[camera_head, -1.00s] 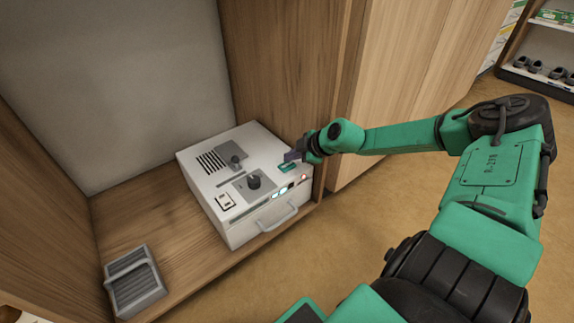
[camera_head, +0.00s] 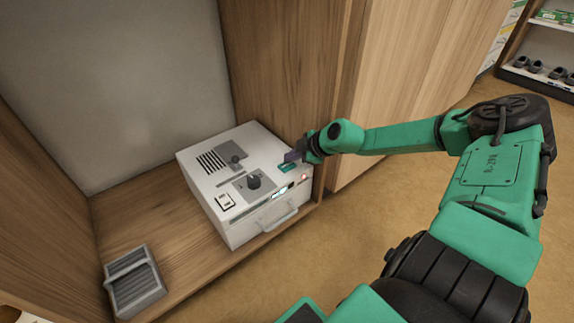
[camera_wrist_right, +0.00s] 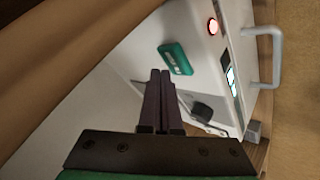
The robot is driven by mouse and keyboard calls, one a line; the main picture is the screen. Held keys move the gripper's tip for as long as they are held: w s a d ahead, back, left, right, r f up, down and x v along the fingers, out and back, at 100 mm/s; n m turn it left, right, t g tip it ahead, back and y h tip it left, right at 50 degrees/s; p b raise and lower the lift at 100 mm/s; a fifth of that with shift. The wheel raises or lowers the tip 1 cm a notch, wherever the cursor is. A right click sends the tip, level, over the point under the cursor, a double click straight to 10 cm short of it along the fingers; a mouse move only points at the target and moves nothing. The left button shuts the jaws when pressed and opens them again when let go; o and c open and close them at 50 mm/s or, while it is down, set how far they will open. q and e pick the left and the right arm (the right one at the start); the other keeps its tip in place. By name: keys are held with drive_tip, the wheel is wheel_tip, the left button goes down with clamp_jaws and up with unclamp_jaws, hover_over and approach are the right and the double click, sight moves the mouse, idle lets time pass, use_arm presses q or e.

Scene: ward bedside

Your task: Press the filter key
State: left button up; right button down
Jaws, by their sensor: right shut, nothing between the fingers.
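A white box-shaped device (camera_head: 215,185) stands on the wooden shelf. A teal key (camera_head: 289,168) is on its top face near the right edge; I take it to be the filter key. The key (camera_wrist_right: 176,58) also shows whole in the right wrist view, with a small pale label. My right gripper (camera_head: 292,157) is shut and empty, its fingertips right beside the key. In the right wrist view the shut fingertips (camera_wrist_right: 160,75) appear just left of and below the key; I cannot tell whether they touch it. My left gripper is not in view.
The device also carries a black knob (camera_head: 254,182), a white rocker switch (camera_head: 225,201), a lit display (camera_head: 280,191), a red lamp (camera_head: 304,177) and a front handle (camera_head: 278,218). A grey ribbed tray (camera_head: 134,283) lies at left. A wooden panel (camera_head: 285,75) rises behind the gripper.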

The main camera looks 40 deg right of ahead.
sight(291, 166)
drive_tip(key=shift+f, duration=0.35)
drive_tip(key=shift+f+b, duration=0.45)
idle(0.4)
drive_tip(key=shift+r+p, duration=0.85)
drive_tip(key=shift+p, duration=0.05)
wheel_tip(291, 166, up, 5)
drive_tip(key=p, duration=0.5)
drive_tip(key=shift+r, duration=0.15)
idle(0.5)
